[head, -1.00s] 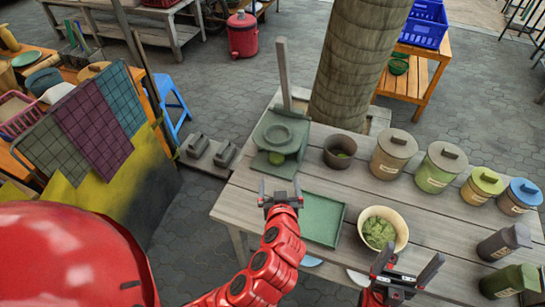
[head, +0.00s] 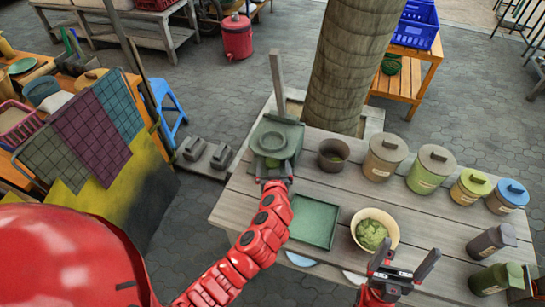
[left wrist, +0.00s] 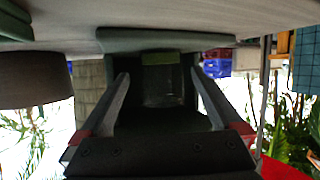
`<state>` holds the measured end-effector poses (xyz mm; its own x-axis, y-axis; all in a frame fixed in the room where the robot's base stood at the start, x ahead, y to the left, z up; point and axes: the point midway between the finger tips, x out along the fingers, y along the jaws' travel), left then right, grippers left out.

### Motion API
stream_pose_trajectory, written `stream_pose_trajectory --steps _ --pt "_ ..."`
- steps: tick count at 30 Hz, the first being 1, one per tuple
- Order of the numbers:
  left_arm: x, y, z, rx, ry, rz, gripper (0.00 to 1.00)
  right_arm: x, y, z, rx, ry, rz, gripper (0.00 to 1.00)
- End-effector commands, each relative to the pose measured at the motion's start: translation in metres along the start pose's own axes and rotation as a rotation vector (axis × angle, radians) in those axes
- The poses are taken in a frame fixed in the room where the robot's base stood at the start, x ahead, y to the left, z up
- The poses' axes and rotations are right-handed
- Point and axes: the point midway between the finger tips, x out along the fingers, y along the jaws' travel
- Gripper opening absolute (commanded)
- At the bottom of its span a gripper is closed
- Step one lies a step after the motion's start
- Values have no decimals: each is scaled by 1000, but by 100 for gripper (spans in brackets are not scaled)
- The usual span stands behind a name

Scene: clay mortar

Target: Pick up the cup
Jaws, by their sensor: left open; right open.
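The cup (left wrist: 162,85) looks clear, with a green band, and shows dimly between my left fingertips in the left wrist view. In the head view, a green patch that seems to be the cup (head: 273,162) shows low in the dark green press-like stand (head: 259,138). My left gripper (head: 274,183) is open at the front of the stand, its fingers pointing at the cup. I cannot tell whether the fingertips are beside the cup or just short of it. My right gripper (head: 404,264) is open and empty, above the table's front right.
A green tray (head: 314,221) and a bowl of green stuff (head: 374,230) are right of my left gripper. A dark pot (head: 333,155) and several lidded jars (head: 429,168) line the table's back. A tree trunk (head: 346,70) rises behind.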

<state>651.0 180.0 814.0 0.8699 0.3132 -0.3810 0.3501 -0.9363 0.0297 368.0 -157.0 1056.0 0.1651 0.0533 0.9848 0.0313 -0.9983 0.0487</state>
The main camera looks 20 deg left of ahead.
Motion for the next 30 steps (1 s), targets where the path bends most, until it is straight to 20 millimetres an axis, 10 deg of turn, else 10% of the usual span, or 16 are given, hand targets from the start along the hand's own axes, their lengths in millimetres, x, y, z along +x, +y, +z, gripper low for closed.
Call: stream_pose_trajectory --steps 17,30 --pt "28 -1 1 2 -1 -1 98 10 0 -2 0 0 0 90" --pt "28 -1 2 2 -2 -1 20 11 0 -2 0 0 0 90"
